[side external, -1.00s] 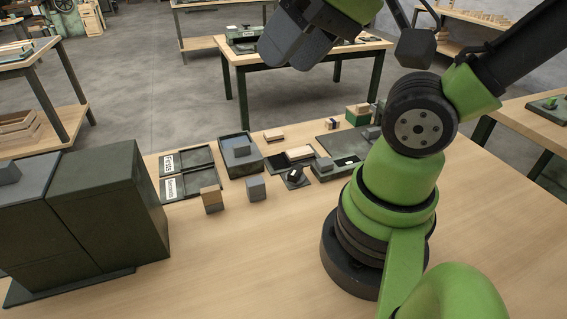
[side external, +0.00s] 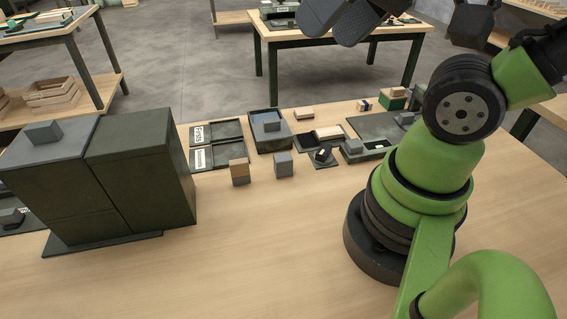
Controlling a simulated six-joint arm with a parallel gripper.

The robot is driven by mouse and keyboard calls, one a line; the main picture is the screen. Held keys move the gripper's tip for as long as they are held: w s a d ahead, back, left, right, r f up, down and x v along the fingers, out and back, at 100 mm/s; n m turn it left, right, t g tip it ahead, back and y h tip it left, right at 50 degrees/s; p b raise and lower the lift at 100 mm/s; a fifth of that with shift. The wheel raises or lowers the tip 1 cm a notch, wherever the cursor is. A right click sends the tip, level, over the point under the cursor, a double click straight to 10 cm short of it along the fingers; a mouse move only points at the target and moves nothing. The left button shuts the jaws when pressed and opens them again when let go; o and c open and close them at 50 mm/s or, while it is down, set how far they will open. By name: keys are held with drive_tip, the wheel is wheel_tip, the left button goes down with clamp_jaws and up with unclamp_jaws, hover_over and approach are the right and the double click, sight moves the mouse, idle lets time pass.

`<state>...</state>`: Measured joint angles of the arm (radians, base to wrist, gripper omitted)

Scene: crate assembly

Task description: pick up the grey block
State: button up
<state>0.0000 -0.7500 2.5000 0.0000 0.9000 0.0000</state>
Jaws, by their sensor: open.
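Several grey blocks are in view, and I cannot tell which one the task means. One grey block (side external: 284,165) stands on the bare table, just right of a block with a tan top and grey lower part (side external: 239,172). Another grey block (side external: 272,126) sits in a dark open tray (side external: 257,141). A third (side external: 43,132) lies on top of the dark cabinet at the left. Smaller grey blocks lie farther right, near my arm's base. My gripper is not seen; only rounded dark parts of my arm show at the top edge, high above the blocks.
The tall dark cabinet (side external: 140,165) stands on the left of the table. Flat dark labelled trays (side external: 216,145) lie behind the blocks. A tan bar (side external: 328,133) and a green box (side external: 391,100) are farther right. The table front (side external: 270,250) is clear.

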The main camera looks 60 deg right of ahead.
drive_tip(key=n+g+h, duration=0.2)
drive_tip(key=n+g, duration=0.4)
drive_tip(key=n, duration=0.5)
hover_over(283, 157)
wheel_tip(283, 157, down, 16)
drive_tip(key=f, duration=0.1)
wheel_tip(283, 157, down, 8)
drive_tip(key=shift+f+n+g, duration=0.1)
drive_tip(key=shift+n+g, duration=0.5)
drive_tip(key=shift+n, duration=0.4)
drive_tip(key=shift+f, duration=2.95)
drive_tip(key=c, duration=1)
